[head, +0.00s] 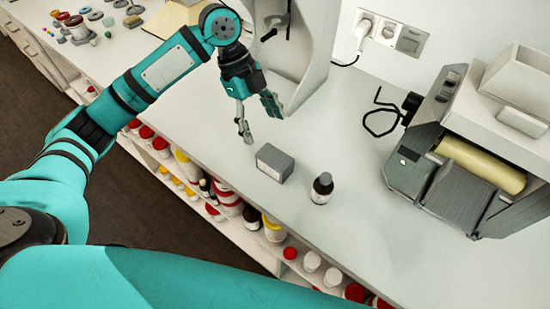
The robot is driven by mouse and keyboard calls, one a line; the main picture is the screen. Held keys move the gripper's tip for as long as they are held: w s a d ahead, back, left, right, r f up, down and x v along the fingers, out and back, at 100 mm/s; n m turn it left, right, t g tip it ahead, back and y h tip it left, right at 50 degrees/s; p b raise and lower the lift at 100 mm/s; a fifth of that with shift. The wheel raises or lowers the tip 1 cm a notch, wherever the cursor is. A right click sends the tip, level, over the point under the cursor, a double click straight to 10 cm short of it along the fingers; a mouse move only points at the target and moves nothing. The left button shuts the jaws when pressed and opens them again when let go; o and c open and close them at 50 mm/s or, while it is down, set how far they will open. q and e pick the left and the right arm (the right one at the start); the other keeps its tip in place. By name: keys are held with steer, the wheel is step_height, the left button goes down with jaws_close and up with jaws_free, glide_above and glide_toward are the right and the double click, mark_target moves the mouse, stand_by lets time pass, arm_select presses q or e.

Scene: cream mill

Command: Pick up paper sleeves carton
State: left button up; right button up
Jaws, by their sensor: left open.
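A small dark grey box (274,163), which looks like the paper sleeves carton, stands on the white counter near its front edge. Its label is too small to read. My left gripper (258,122) is open and empty, with its fingers pointing down. In the picture it is just above and slightly left of the box, apart from it. My right gripper is not in view.
A dark bottle with a white label (322,188) stands right of the box. A roller mill (455,150) is on the right, with a black crank beside it. A grey-white machine (290,50) stands behind the gripper. Shelves of jars (229,197) sit below the counter edge.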

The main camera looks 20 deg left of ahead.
mark_target(272, 156)
arm_select(q)
steer(key=x, duration=0.4)
steer(key=shift+w+p, duration=0.1)
steer(key=shift+p, duration=0.25)
steer(key=x, duration=0.3)
steer(key=shift+w+f+p, duration=0.1)
steer(key=shift+f+p, duration=0.05)
steer(key=shift+p, duration=0.25)
steer(key=x, duration=0.1)
steer(key=p+x, duration=0.1)
steer(key=x, duration=0.1)
steer(key=p+x, duration=0.1)
steer(key=shift+a+f, duration=0.25)
steer(key=shift+f, duration=0.05)
steer(key=shift+d+f, duration=0.15)
steer(key=shift+f, duration=0.15)
steer(key=c, duration=1)
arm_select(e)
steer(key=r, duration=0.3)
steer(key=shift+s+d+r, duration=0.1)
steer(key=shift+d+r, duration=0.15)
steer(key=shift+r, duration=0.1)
